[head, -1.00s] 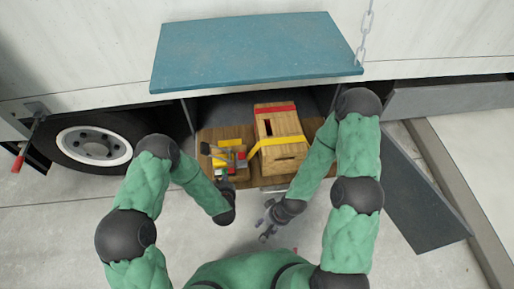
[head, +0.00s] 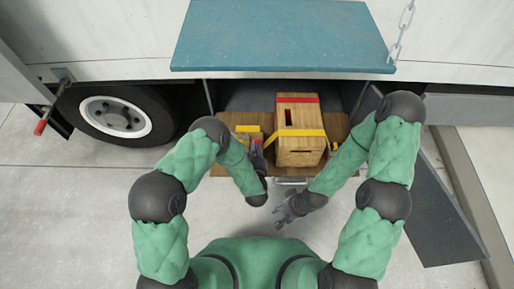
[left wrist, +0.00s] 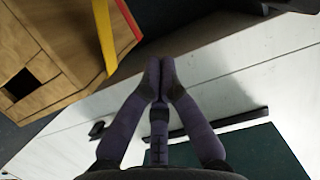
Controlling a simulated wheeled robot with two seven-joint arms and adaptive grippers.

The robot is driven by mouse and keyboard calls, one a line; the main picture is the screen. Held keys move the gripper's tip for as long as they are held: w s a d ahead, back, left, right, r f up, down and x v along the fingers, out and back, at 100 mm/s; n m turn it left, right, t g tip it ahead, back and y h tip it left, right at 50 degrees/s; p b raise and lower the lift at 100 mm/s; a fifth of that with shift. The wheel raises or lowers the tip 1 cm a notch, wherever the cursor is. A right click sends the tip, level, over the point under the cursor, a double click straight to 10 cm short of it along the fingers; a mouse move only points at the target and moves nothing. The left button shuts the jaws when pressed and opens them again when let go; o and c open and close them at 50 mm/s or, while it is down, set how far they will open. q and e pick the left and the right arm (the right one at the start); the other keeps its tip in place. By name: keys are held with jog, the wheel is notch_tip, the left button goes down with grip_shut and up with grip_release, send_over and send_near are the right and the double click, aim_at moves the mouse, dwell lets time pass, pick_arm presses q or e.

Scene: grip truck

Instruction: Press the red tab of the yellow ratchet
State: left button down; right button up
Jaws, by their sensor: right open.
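A wooden box (head: 298,157) with a slot in its top stands on the wooden drawer board (head: 228,166) in the truck's open compartment. A yellow strap (head: 300,133) crosses it; the strap also shows in the left wrist view (left wrist: 104,30). A small yellow piece (head: 335,147) shows at the box's right side; I cannot tell whether it is the ratchet. I cannot make out the red tab. My left gripper (head: 257,152) is just left of the box, fingertips together and empty in the left wrist view (left wrist: 160,65). My right gripper (head: 281,221) is open and empty, in front of the drawer.
Yellow and red items (head: 247,131) lie left of the box, partly hidden by my left arm. A red strap (head: 297,99) crosses the box's far end. A blue flap (head: 283,37) is raised above, with a chain (head: 402,30) at its right. A drawer handle (head: 292,181) sticks out in front.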

pick_arm(q)
jog(key=b, duration=0.3)
send_over(257, 140)
jog(key=v, duration=0.2)
notch_tip(257, 140, down, 3)
jog(key=shift+r, duration=0.1)
notch_tip(257, 140, down, 2)
jog(key=shift+w+f+b, duration=0.1)
jog(key=shift+f+b, duration=0.1)
jog(key=shift+b, duration=0.45)
jog(key=shift+f+b, duration=0.35)
jog(key=shift+f, duration=0.3)
